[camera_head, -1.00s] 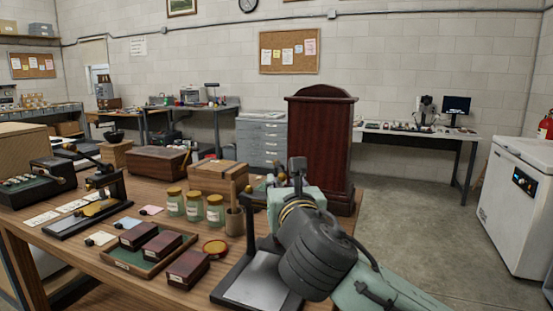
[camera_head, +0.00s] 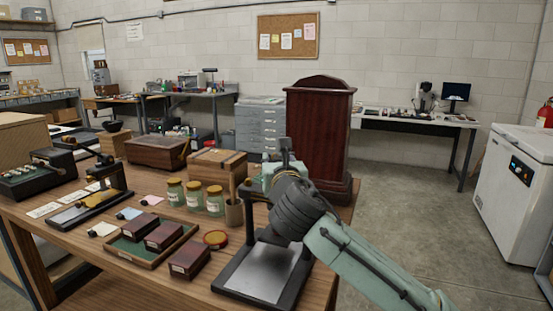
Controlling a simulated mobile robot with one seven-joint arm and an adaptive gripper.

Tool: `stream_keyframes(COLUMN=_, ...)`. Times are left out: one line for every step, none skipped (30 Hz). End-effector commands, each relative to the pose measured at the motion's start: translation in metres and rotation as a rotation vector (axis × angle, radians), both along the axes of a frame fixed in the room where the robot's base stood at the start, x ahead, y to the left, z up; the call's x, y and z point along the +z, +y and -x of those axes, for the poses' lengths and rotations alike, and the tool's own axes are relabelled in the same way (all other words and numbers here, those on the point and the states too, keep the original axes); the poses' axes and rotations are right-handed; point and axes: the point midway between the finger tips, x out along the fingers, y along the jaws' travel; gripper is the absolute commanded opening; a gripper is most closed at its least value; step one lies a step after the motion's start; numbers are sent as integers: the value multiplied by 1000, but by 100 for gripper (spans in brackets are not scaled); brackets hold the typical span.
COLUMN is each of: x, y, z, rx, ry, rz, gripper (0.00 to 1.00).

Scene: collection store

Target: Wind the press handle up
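A black stand with a flat grey plate (camera_head: 262,272) is at the front right of the wooden table. My arm's wrist hides its upper part, and no handle on it can be made out. A smaller black press-like device (camera_head: 92,205) with a lever on top stands at the table's left. I cannot tell for certain which one is the press. My gripper (camera_head: 284,150) is above and behind the grey plate, largely hidden by my dark wrist. Its fingers are too small and covered to judge, and no contact with a handle shows.
An open tray (camera_head: 128,262) with dark red boxes, several jars (camera_head: 194,196) and a wooden cup (camera_head: 234,214) stand left of my arm. A wooden box (camera_head: 218,172) lies behind them. A tall dark red cabinet (camera_head: 318,125) rises behind my gripper.

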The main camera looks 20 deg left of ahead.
Motion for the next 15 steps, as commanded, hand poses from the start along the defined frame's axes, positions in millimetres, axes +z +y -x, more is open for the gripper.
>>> stream_keyframes(x=0, y=0, z=0, rx=0, ry=0, rz=0, gripper=29)
stream_keyframes(x=0, y=0, z=0, rx=0, ry=0, rz=0, gripper=28)
stream_keyframes(x=0, y=0, z=0, rx=0, ry=0, rz=0, gripper=25)
stream_keyframes(x=0, y=0, z=0, rx=0, ry=0, rz=0, gripper=23)
stream_keyframes(x=0, y=0, z=0, rx=0, ry=0, rz=0, gripper=21)
stream_keyframes(x=0, y=0, z=0, rx=0, ry=0, rz=0, gripper=19)
stream_keyframes(x=0, y=0, z=0, rx=0, ry=0, rz=0, gripper=17)
stream_keyframes(x=0, y=0, z=0, rx=0, ry=0, rz=0, gripper=15)
stream_keyframes(x=0, y=0, z=0, rx=0, ry=0, rz=0, gripper=12)
stream_keyframes(x=0, y=0, z=0, rx=0, ry=0, rz=0, gripper=10)
stream_keyframes(x=0, y=0, z=0, rx=0, ry=0, rz=0, gripper=8)
stream_keyframes(x=0, y=0, z=0, rx=0, ry=0, rz=0, gripper=5)
stream_keyframes(x=0, y=0, z=1, rx=0, ry=0, rz=0, gripper=3)
stream_keyframes(x=0, y=0, z=1, rx=0, ry=0, rz=0, gripper=1)
stream_keyframes(x=0, y=0, z=1, rx=1, ry=0, rz=0, gripper=0)
